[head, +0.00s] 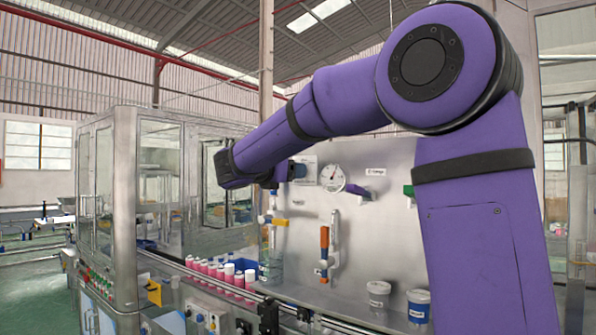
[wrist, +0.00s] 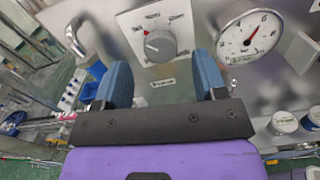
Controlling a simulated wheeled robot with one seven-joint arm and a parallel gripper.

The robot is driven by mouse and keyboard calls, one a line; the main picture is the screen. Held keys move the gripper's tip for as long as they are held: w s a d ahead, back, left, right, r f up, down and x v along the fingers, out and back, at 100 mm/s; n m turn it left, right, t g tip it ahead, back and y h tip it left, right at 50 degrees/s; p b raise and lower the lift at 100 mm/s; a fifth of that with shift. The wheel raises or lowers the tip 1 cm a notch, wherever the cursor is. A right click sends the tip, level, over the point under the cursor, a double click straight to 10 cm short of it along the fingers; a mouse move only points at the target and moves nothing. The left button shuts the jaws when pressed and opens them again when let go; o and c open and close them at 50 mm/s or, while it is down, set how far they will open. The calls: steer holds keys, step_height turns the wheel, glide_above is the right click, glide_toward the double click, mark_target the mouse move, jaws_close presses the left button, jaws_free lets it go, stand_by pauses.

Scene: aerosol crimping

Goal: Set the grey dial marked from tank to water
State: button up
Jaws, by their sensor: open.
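The grey dial (wrist: 160,46) sits on a pale square plate (wrist: 126,22) on the metal panel in the wrist view. A red mark shows at its upper left edge, and a white line runs on its face. Small labels surround it but are too blurred to read. My gripper (wrist: 162,72) is open, with its two blue fingers apart below the dial, one to each side. Nothing is between the fingers, and they look apart from the dial. In the head view the plate (head: 304,170) is partly behind my wrist and the dial is hidden.
A round gauge (wrist: 248,36) with a red needle is right of the dial. A bent metal handle (wrist: 77,36) is to its left. In the head view, pink and white cans (head: 222,272) line the conveyor, and two tubs (head: 418,306) stand at the right.

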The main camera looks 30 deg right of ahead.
steer(key=shift+x, duration=2.2)
steer(key=c, duration=0.9)
